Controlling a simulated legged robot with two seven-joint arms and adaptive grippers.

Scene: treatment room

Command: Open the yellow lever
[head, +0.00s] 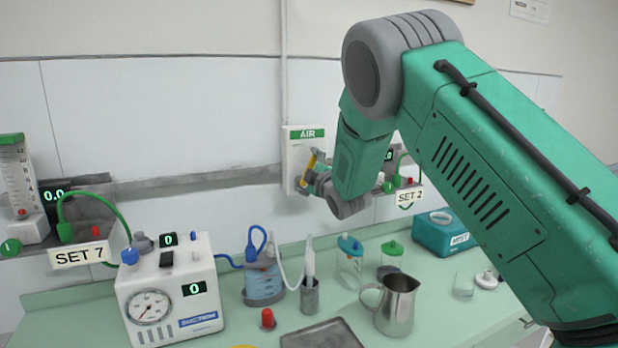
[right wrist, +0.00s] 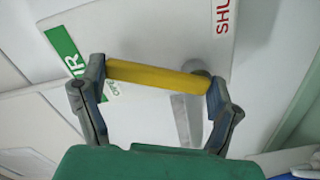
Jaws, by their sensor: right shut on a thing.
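The yellow lever (head: 308,168) sits on the white AIR panel (head: 298,146) on the wall, in the middle of the head view. It is tilted there, and my right arm partly hides it. In the right wrist view the yellow lever (right wrist: 158,77) spans the space between the two fingers of my right gripper (right wrist: 158,92). The right gripper (head: 316,184) is shut on the lever, with a finger at each end of it. The panel (right wrist: 150,40) behind it carries a green label and red letters. My left gripper is not in view.
A grey wall rail (head: 200,182) runs left of the panel. SET 7 gear stands far left.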

